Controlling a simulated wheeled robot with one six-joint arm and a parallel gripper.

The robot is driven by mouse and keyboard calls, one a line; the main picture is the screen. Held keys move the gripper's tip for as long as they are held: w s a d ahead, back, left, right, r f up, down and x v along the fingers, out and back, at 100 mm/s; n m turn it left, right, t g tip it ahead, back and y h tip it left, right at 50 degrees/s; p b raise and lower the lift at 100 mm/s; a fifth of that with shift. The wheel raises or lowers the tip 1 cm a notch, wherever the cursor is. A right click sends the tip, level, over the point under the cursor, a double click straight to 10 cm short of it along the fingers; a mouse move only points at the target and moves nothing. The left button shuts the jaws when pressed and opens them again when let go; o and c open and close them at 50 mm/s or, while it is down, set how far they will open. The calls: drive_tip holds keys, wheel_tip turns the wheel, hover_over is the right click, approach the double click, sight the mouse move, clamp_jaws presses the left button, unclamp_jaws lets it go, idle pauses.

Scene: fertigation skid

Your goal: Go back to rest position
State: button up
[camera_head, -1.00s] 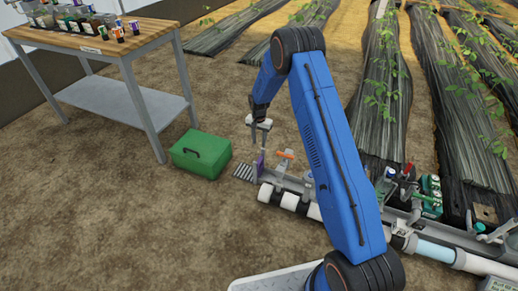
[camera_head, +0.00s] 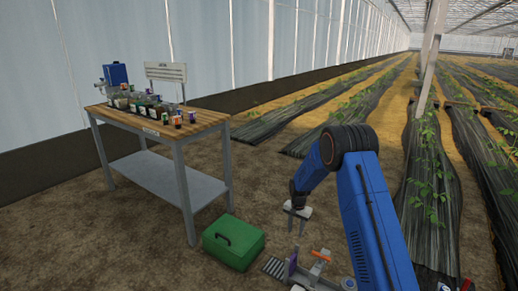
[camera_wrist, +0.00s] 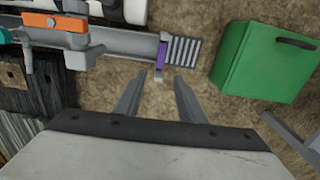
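The arm is bent at the elbow and reaches out in front of me.
A green box (camera_head: 234,241) with a dark handle stands on the soil left of the gripper. A wooden-topped table (camera_head: 205,121) with several bottles stands farther left. An orange valve handle (camera_wrist: 68,18) sits on the skid. Planted rows lie behind and right.

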drive_tip(key=s+d+r+n+t, duration=0.1)
drive_tip(key=s+r, duration=0.7)
drive_tip(key=r, duration=0.3)
drive_tip(key=s+d+r+n, duration=0.1)
drive_tip(key=s+d+r, duration=0.1)
drive_tip(key=s+r, duration=0.75)
drive_tip(key=s+d+r+n+t, duration=0.1)
drive_tip(key=s+r, duration=0.4)
drive_tip(key=r, duration=0.9)
drive_tip(key=s+d+r+n+t, duration=0.1)
drive_tip(key=s+r, duration=0.2)
drive_tip(key=s, duration=0.5)
drive_tip(key=s+d+r+n, duration=0.1)
drive_tip(key=s+r, duration=0.2)
drive_tip(key=s, duration=0.5)
drive_tip(key=s+d+f+n+t, duration=0.1)
drive_tip(key=s+n, duration=0.1)
drive_tip(key=s, duration=1.5)
drive_tip(key=shift+s+t, duration=0.3)
drive_tip(key=shift+s, duration=0.1)
